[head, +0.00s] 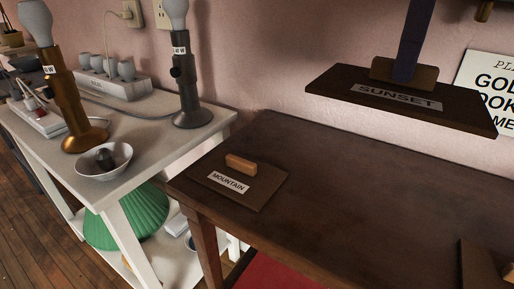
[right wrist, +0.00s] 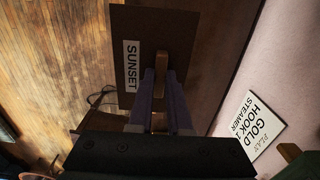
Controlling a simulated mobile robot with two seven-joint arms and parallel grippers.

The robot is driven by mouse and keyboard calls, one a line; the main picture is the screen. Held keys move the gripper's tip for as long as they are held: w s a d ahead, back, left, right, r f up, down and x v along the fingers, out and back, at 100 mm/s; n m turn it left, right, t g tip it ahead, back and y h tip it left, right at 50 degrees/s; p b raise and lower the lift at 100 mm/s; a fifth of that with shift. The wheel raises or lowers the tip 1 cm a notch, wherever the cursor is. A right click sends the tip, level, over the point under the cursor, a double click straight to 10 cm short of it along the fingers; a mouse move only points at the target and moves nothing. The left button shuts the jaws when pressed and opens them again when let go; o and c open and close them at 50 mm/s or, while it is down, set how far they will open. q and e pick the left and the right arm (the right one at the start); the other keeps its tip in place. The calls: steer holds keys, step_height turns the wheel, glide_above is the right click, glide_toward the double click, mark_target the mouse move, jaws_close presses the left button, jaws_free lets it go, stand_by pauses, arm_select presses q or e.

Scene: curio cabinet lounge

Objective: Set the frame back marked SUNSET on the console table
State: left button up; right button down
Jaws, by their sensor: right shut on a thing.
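The frame back marked SUNSET (head: 340,88) is a dark brown board with a white label and a wooden grip block. My right gripper (head: 404,66) is shut on that block and holds the board label up above the back right of the dark wooden console table (head: 340,180). In the right wrist view the board (right wrist: 178,20) hangs from the fingers (right wrist: 160,85) with its label readable. A frame back marked MOUNTAIN (head: 260,190) lies on the table's left end. My left gripper is out of view.
Another brown board (head: 475,265) is partly seen at the table's right. A white table (head: 170,112) with lamps, a power strip and a bowl (head: 90,163) stands at left. A sign (head: 490,75) hangs on the pink wall. The table's middle is clear.

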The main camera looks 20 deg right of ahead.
steer(key=f+b, duration=0.1)
steer(key=f, duration=0.4)
steer(key=f+b, duration=0.1)
steer(key=f, duration=0.3)
steer(key=f+b, duration=0.1)
steer(key=f, duration=0.4)
steer(key=shift+s+d+f, duration=0.2)
steer(key=shift+d+f, duration=0.05)
steer(key=shift+f, duration=0.1)
step_height(320, 180, down, 5)
steer(key=shift+r+b, duration=0.1)
steer(key=shift+b, duration=0.45)
steer(key=shift+w, duration=0.1)
steer(key=c, duration=0.9)
jaws_free()
steer(key=shift+o, duration=0.2)
